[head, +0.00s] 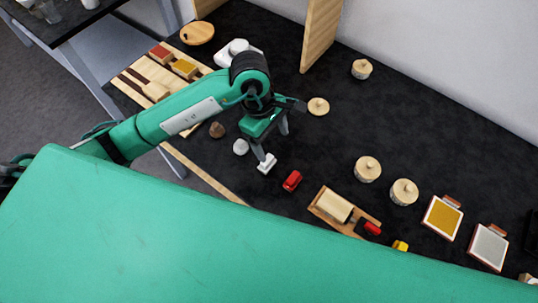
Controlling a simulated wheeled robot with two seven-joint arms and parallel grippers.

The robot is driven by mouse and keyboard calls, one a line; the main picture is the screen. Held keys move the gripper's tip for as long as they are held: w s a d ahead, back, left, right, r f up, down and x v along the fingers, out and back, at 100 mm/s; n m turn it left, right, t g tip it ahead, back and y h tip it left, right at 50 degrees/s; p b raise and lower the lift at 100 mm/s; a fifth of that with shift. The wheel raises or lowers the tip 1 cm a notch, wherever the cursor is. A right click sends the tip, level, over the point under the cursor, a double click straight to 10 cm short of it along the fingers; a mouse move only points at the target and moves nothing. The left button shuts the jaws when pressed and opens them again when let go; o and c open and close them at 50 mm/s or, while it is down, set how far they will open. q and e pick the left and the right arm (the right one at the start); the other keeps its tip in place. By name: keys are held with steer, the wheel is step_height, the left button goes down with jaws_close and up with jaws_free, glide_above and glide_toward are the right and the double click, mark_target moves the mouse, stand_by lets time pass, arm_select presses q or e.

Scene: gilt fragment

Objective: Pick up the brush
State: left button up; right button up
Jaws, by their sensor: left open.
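My left gripper (275,144) is open above the black tabletop (325,150), pointing down, with one finger reaching lower in the picture. A small white block (267,163) shows right at that fingertip; I cannot tell whether they touch. Nothing is clearly held between the fingers. No brush can be made out for certain. A pale wooden piece with dark brown strips (155,91), possibly a brush, lies on the wooden rack at the upper left, partly behind my left arm. My right gripper is not in view.
A red block (292,181), a grey-white stone (240,147) and a brown lump (217,130) lie near the gripper. A wooden tray (322,214) holds a pale block. Lidded pots (367,169) stand to the right. An upright wooden panel (319,35) stands behind.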

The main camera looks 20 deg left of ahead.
mark_target(267, 163)
arm_select(q)
steer(key=shift+y, duration=0.7)
steer(key=f+p, duration=0.1)
steer(key=f, duration=0.1)
steer(key=a+f, duration=0.1)
steer(key=f, duration=0.2)
steer(key=f+p, duration=0.1)
steer(key=f, duration=0.2)
steer(key=shift+w+a+f+p, duration=0.1)
steer(key=shift+w+a+p, duration=0.2)
steer(key=shift+w+a, duration=0.1)
steer(key=shift+d+f+p, duration=0.1)
steer(key=shift+f+p, duration=0.25)
steer(key=shift+f, duration=0.05)
step_height(267, 163, down, 4)
steer(key=shift+s+d+p, duration=0.1)
steer(key=shift+s+p, duration=0.05)
steer(key=shift+p, duration=1)
steer(key=shift+f, duration=0.35)
steer(key=c, duration=1.1)
